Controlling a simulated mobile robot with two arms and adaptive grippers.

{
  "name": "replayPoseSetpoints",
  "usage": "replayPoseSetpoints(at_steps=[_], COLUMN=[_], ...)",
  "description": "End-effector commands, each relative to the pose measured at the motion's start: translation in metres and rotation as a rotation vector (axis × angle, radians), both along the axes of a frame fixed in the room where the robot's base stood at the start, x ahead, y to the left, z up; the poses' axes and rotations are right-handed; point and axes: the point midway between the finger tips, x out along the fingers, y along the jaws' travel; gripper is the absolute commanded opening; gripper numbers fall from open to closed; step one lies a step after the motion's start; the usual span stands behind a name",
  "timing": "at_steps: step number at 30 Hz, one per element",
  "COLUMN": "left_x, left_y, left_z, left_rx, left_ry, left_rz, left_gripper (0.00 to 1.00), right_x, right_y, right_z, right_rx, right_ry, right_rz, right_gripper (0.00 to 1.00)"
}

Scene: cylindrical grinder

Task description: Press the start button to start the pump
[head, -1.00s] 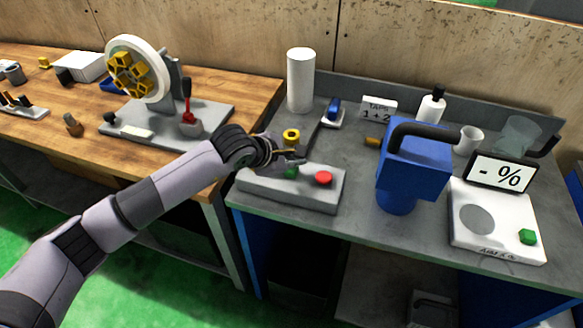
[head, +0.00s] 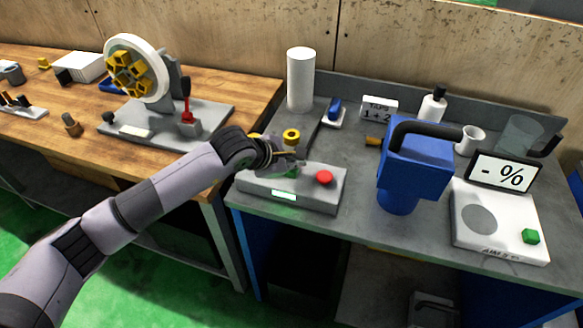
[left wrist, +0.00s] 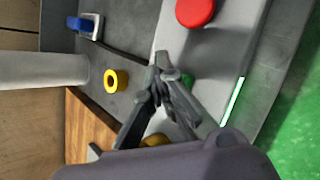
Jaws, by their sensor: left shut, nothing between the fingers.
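The grey control box (head: 322,198) sits at the front left of the grey bench. It carries a green button (head: 291,174) and a red button (head: 324,177) on its top. A lit white-green strip (head: 284,196) shows on its front face, also in the left wrist view (left wrist: 232,101). My left gripper (head: 297,163) is shut and empty, with its fingertips over the green button. In the left wrist view the fingers partly hide the green button (left wrist: 186,80); whether they touch it I cannot tell. The red button (left wrist: 194,11) is clear of them. My right gripper is not in view.
A yellow ring-shaped part (head: 291,135) stands just behind the box. A blue jug (head: 413,165) stands to its right, then a white scale (head: 497,225). A white cylinder (head: 300,80) stands at the back. A wooden bench (head: 75,100) lies left.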

Motion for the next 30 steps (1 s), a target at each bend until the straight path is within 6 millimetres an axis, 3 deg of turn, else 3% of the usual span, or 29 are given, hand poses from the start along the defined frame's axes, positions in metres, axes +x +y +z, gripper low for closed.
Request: replayPoseSetpoints(at_steps=[14,30], left_x=[0.000,0.000], left_y=[0.001,0.001], left_z=[-0.002,0.018], left_rx=[0.002,0.001], left_ry=[0.003,0.003], left_rz=[0.001,0.001], left_gripper=[0.00,0.00], right_x=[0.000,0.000], right_y=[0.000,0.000], right_z=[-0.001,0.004], right_rx=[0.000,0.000], right_ry=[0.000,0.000], right_rz=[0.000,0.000], right_gripper=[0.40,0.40])
